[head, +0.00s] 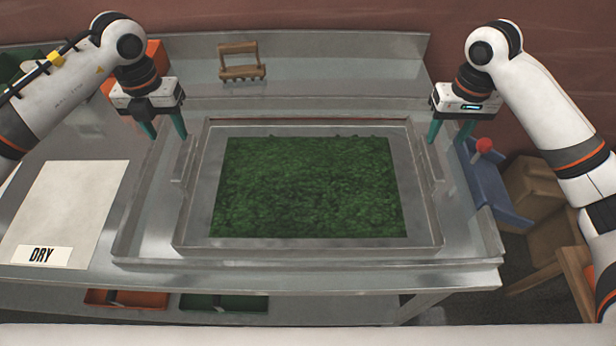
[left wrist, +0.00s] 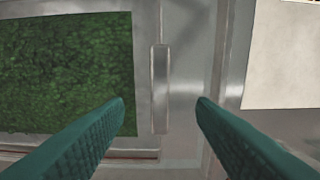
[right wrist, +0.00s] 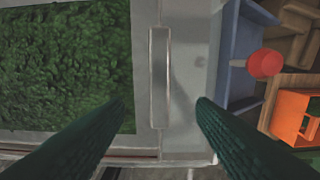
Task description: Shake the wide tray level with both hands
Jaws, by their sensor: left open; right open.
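The wide tray (head: 308,247) is a clear or metallic shallow tray sitting on the steel table. A rectangle of green granular material (head: 308,187) lies in its middle with a fairly even surface. The tray's left handle (left wrist: 160,90) shows in the left wrist view, between and beyond my open left fingers. The right handle (right wrist: 160,78) shows likewise between my open right fingers. My left gripper (head: 165,135) is open and empty above the tray's far left side. My right gripper (head: 448,136) is open and empty above its far right side. Neither touches a handle.
A white sheet marked DRY (head: 70,212) lies left of the tray. A small wooden rack (head: 241,62) stands behind it. A blue bin (head: 492,185) with a red knob (head: 484,145) and wooden crates (head: 540,205) stand at the right. Orange and green bins sit on the lower shelf.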

